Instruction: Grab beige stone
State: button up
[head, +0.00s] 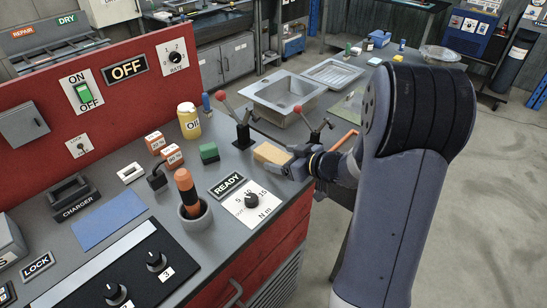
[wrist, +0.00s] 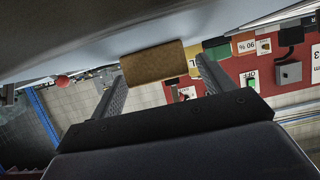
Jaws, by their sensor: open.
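The beige stone (head: 271,153) is a small tan block on the grey counter near its right edge, behind the READY label. My gripper (head: 296,167) is at the stone's right side, low over the counter edge. In the wrist view the stone (wrist: 153,64) looks brown and lies between and just beyond the tips of my open gripper (wrist: 161,70). A gap shows on the stone's right; its left end is close to the left finger. I cannot tell whether they touch. My arm hides part of the counter edge.
A green block (head: 209,153) and red-handled levers (head: 242,128) stand close behind the stone. A torque dial (head: 251,201) lies in front. A yellow oil can (head: 189,121) is further left. A sink (head: 286,95) is behind. Open floor is at right.

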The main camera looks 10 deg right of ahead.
aim_at(278, 156)
jog(key=x, duration=0.3)
jog(key=shift+w+a, duration=0.15)
jog(key=shift+a, duration=0.05)
jog(key=c, duration=1.4)
jog(key=shift+o, duration=0.2)
